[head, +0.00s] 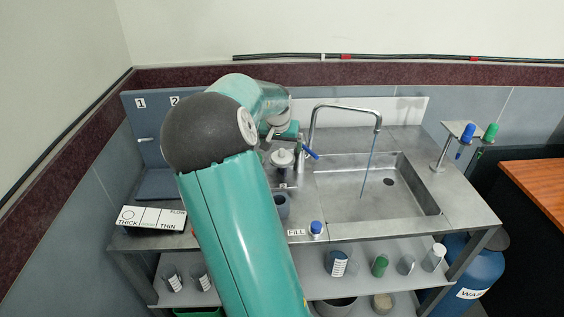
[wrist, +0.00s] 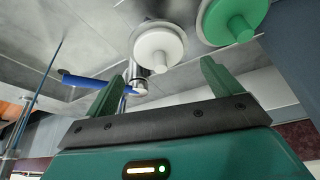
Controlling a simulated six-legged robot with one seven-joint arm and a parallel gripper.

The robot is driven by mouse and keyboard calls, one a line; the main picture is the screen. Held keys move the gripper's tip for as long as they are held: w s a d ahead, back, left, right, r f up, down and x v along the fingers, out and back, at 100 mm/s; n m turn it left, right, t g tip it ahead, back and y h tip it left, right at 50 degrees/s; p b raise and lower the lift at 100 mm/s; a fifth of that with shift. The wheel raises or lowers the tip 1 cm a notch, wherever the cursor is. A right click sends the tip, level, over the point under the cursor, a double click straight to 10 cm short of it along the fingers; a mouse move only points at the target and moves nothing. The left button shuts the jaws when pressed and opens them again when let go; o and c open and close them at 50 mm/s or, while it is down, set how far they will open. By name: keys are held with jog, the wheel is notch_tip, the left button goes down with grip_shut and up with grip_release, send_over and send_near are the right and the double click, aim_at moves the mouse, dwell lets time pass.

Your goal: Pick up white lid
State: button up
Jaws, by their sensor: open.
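The white lid (wrist: 158,44) is a round disc with a short knob, seen in the wrist view just beyond the gap between my fingers. In the head view the white lid (head: 282,158) sits on the counter left of the sink, below the end of my arm. My gripper (wrist: 157,82) is open, with its two green fingers apart and nothing between them. The fingers do not appear to touch the lid. In the head view my arm hides most of the gripper, and its fingertips cannot be made out.
A green lid (wrist: 232,20) with a knob lies close beside the white one. The tap's blue lever (head: 311,153) is right of the white lid and shows near one finger in the wrist view (wrist: 85,80). The sink (head: 340,205) lies further right.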

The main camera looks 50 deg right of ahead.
aim_at(282, 149)
jog(key=x, duration=0.3)
jog(key=shift+w+f, duration=0.1)
jog(key=shift+f, duration=0.15)
jog(key=shift+c, duration=0.4)
jog(key=c, duration=1.1)
jog(key=shift+o, duration=0.2)
jog(key=shift+r, duration=0.15)
